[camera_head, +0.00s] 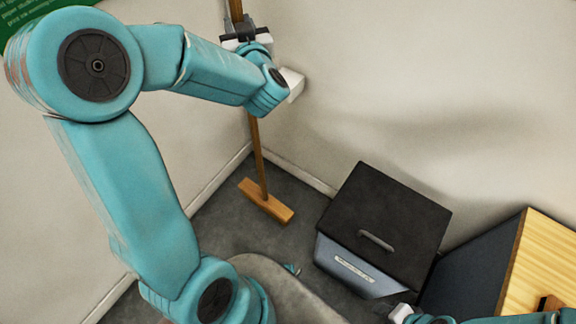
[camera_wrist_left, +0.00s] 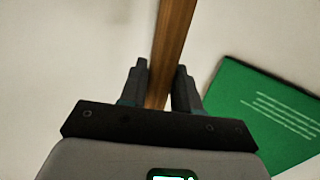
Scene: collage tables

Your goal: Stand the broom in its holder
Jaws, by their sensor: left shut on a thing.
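The broom has a long brown wooden handle (camera_head: 257,150) and a wide wooden head (camera_head: 265,201) at its lower end. It stands nearly upright near the wall corner, head down; I cannot tell whether the head touches the floor. My left gripper (camera_head: 239,36) is shut on the upper part of the handle. In the left wrist view the handle (camera_wrist_left: 172,45) runs between the two dark fingers of the left gripper (camera_wrist_left: 159,92). I cannot make out the broom's holder in either view.
A bin with a black lid (camera_head: 383,212) and grey handle stands right of the broom head. A dark cabinet with a light wooden top (camera_head: 545,255) is farther right. Walls are close behind the broom. A green sign (camera_wrist_left: 265,112) hangs on the wall. Grey floor (camera_head: 222,215) shows around the broom head.

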